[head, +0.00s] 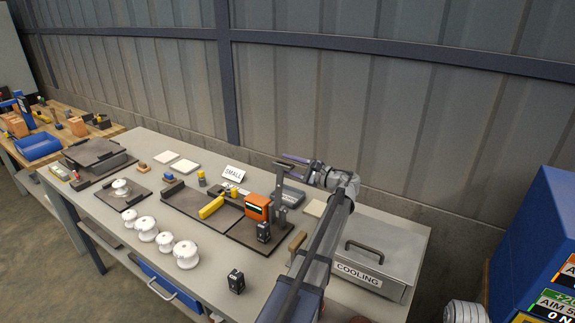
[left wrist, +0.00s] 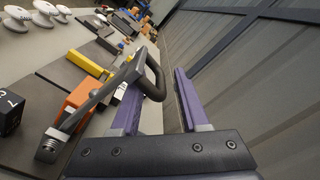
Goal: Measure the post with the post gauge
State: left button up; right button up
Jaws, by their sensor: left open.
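An orange device with a small display (head: 257,207), which I take to be the post gauge, stands on a dark plate (head: 262,236). My left gripper (head: 283,162) is open at the top of the upright. In the left wrist view its purple fingers (left wrist: 160,92) lie on either side of the loop, without a visible grip. I cannot tell which item is the post. My right gripper is out of view.
White spool-shaped insulators (head: 186,254) line the table's front edge. A yellow block (head: 211,207) lies left of the orange device, before a SMALL sign (head: 233,174). Dark cubes (head: 236,281) stand nearby. A lidded COOLING box (head: 372,262) fills the right end. The wall is close behind.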

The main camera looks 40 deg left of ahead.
pick_arm(q)
grip_shut()
jog(key=shift+w+r, duration=0.1)
jog(key=shift+w, duration=0.1)
dwell(1.1)
